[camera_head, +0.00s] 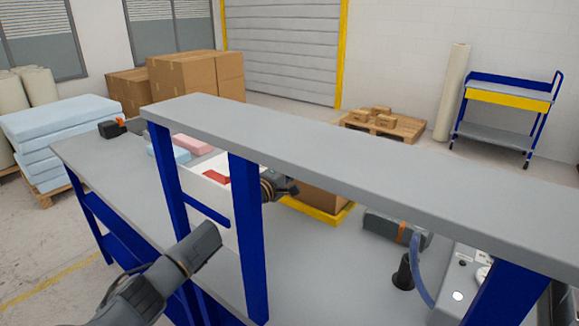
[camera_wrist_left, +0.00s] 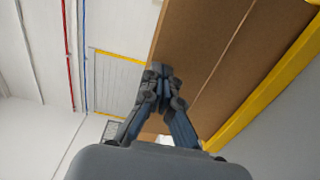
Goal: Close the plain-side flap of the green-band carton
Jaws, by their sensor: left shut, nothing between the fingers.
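A brown carton (camera_head: 322,198) stands on the bench behind the raised shelf, with a yellow edge (camera_head: 318,212) along its base. The shelf hides most of it; no green band or flap can be made out. In the left wrist view, a brown carton face (camera_wrist_left: 232,62) with a lengthwise seam fills the upper right. My left gripper (camera_head: 290,187) is at the carton's left side in the head view. In the left wrist view its fingers (camera_wrist_left: 158,72) are shut and empty, close by the carton; touching cannot be told. My right gripper is not in view.
The grey shelf (camera_head: 330,155) on blue posts (camera_head: 247,235) crosses in front of the carton. A white panel with red (camera_head: 213,172) and pink and blue foam blocks (camera_head: 192,145) are left. A grey machine (camera_head: 462,275) stands right. Bare bench lies front centre.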

